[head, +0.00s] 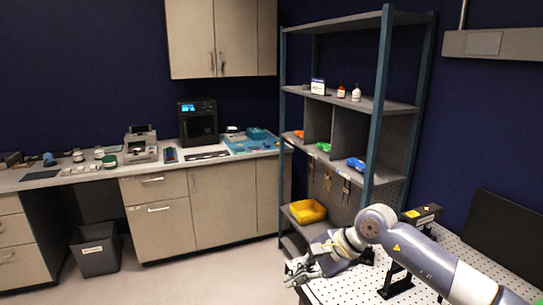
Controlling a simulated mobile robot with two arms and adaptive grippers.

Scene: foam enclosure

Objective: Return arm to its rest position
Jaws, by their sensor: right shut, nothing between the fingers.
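My right arm (415,255) comes in from the lower right corner and reaches left over a perforated white table. My right gripper (303,270) is at the table's left end, in front of the lower part of the shelf rack. It is shut and empty. My left arm and gripper do not show in the head view.
The perforated table (355,286) carries a dark device (422,213) on a black stand. A grey shelf rack (345,100) with a yellow bin (307,211) stands behind. A counter (75,180) and grey waste bin (95,250) are at left. The floor between is clear.

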